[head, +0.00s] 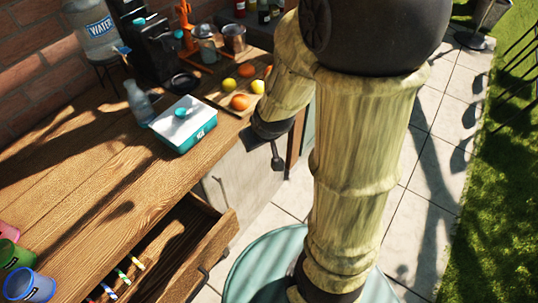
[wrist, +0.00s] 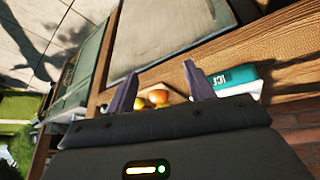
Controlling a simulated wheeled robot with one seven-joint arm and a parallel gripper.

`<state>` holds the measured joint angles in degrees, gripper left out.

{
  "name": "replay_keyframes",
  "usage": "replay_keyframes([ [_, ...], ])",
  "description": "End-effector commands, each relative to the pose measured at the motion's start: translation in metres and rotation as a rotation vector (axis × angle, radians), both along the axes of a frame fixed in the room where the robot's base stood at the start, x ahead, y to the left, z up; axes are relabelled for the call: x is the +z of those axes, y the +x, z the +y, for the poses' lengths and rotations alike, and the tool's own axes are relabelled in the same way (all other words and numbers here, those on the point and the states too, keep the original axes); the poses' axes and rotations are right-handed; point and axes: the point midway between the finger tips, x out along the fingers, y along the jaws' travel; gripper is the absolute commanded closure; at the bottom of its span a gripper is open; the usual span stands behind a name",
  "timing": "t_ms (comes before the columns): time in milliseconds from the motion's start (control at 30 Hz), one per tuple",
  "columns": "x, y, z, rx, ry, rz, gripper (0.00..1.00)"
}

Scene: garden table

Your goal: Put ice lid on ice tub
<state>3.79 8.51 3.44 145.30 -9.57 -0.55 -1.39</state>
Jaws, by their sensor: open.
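The ice tub (head: 196,136) is a teal box on the wooden counter. Its top is pale, with a small round teal piece on it; I cannot tell whether the pale surface is a lid or ice. The tub also shows at the right in the wrist view (wrist: 236,76), with white lettering on its side. I cannot make out a separate lid. My gripper (head: 264,149) is open and empty, off the counter's front edge and right of the tub. In the wrist view its two fingers (wrist: 160,88) stand apart, with fruit visible beyond them.
A glass bottle (head: 139,102) stands left of the tub. A board with fruit (head: 239,102) lies behind it. An open drawer (head: 172,250) juts out at the front. Cups (head: 28,286) stand at the lower left. The counter's middle is clear.

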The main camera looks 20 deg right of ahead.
Motion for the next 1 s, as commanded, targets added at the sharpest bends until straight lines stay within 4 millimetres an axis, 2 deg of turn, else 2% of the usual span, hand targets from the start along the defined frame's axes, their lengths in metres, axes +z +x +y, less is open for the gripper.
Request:
replay_keyframes([
  [33, 0.006, -0.016, -0.001, -0.043, 0.006, 0.049, 0.47],
  [133, 0.012, -0.045, -0.001, -0.117, 0.028, 0.147, 0.47],
  [200, 0.015, -0.060, 0.001, -0.151, 0.044, 0.195, 0.47],
  [300, 0.017, -0.070, 0.002, -0.173, 0.056, 0.231, 0.47],
  [867, 0.017, -0.071, 0.002, -0.174, 0.056, 0.236, 0.47],
  [900, 0.017, -0.071, 0.002, -0.174, 0.056, 0.236, 0.49],
  [1000, 0.017, -0.071, 0.001, -0.173, 0.056, 0.236, 0.64],
])
